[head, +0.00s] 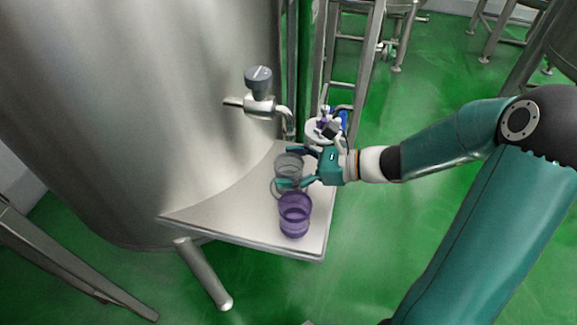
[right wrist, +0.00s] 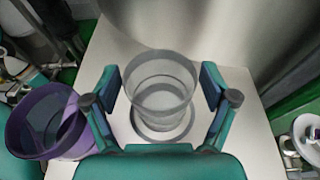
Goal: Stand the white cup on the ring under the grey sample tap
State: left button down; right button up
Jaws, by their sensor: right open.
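The white cup (head: 288,164) is a see-through, greyish-white tumbler, upright on the steel shelf. The right wrist view shows the cup (right wrist: 160,85) from above. My right gripper (head: 284,167) is open, one finger on each side of the cup, with gaps visible in the wrist view.
A purple cup (head: 295,217) stands on the shelf (head: 230,217) close in front of the white cup, just outside one right finger. The steel tank (head: 130,110) borders the shelf. A round white-topped thing (right wrist: 309,130) stands beyond the shelf. The shelf's left part is clear.

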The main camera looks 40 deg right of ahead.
jog(key=shift+r, duration=0.1)
jog(key=shift+s+d+r, duration=0.1)
jog(key=shift+s+d, duration=0.05)
jog(key=p+v, duration=0.1)
jog(key=v, duration=1)
jog(key=shift+s, duration=0.3)
jog(key=shift+d+r, duration=0.1)
